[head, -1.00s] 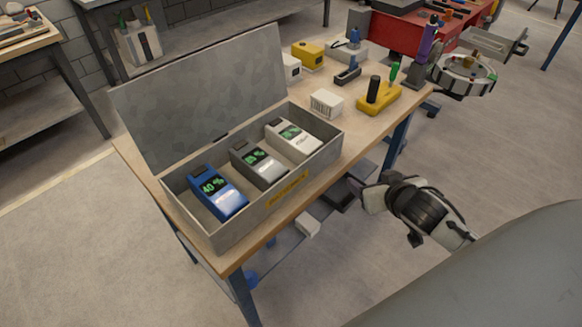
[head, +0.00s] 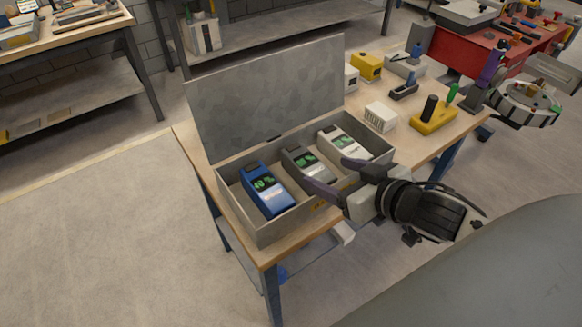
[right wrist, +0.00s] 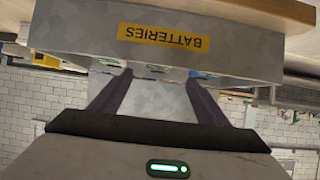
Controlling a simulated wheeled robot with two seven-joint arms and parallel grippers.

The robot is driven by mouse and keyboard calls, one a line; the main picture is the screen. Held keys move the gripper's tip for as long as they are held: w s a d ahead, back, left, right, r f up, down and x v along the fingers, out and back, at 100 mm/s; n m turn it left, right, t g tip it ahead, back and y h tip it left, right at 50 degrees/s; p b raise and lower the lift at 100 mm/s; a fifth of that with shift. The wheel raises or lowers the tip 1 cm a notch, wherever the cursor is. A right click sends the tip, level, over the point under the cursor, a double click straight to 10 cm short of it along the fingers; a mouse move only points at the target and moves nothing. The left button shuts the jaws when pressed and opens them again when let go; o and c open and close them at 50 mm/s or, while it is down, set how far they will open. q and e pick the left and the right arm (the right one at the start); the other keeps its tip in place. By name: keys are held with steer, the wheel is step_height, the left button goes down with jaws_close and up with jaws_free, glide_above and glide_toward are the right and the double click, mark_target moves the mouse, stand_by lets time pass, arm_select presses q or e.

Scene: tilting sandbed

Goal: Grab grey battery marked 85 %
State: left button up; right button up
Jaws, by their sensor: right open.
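The grey battery (head: 309,166) sits in the middle of an open grey box (head: 262,229). It has a green display whose digits are too small to read surely. A blue battery (head: 266,190) showing 40 % lies to its left, and a white battery (head: 341,141) to its right. My right gripper (head: 327,173) is open and empty at the box's front side, its fingers pointing toward the grey battery. In the right wrist view, the open fingers (right wrist: 160,75) face the box front with its yellow BATTERIES label (right wrist: 162,37), upside down. My left gripper is not in view.
The box's raised lid (head: 265,95) stands behind the batteries. The wooden table (head: 453,122) also holds a small white box (head: 380,116), a yellow block with a black handle (head: 434,117) and a yellow case (head: 367,66). A red workbench (head: 462,52) stands behind right.

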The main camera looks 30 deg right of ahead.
mark_target(306, 161)
steer(key=x, duration=0.5)
steer(key=shift+a+f, duration=0.15)
steer(key=shift+a, duration=0.05)
steer(key=x, duration=0.4)
steer(key=shift+w+d, duration=0.15)
steer(key=shift+d, duration=0.2)
steer(key=shift+w+f, duration=0.2)
steer(key=shift+w, duration=0.15)
jaws_close()
steer(key=shift+w+r, duration=0.1)
steer(key=shift+r, duration=0.2)
